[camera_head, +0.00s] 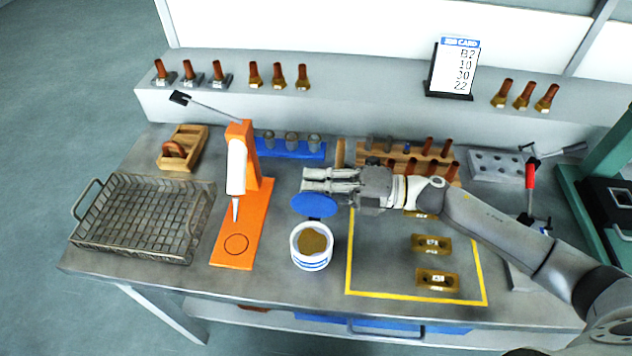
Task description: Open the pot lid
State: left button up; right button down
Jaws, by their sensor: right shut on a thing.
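The white pot (311,261) with blue bands stands open on the grey workbench near its front middle. A brown-tan filling shows inside it. The blue round lid (313,206) is off the pot's mouth, just behind and above it in the picture. My right gripper (310,182) reaches in from the right, shut on the lid, which is right below its fingers. The fingers hide the exact grip point. My left gripper is not in view.
An orange press (258,200) stands left of the pot, with a wire basket (130,219) further left. A yellow-taped area with brass blocks (437,279) lies right of it. A wooden rack (400,150) stands behind my right gripper.

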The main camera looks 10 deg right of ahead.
jog(key=c, duration=1.6)
grip_release()
jog(key=v, duration=1.2)
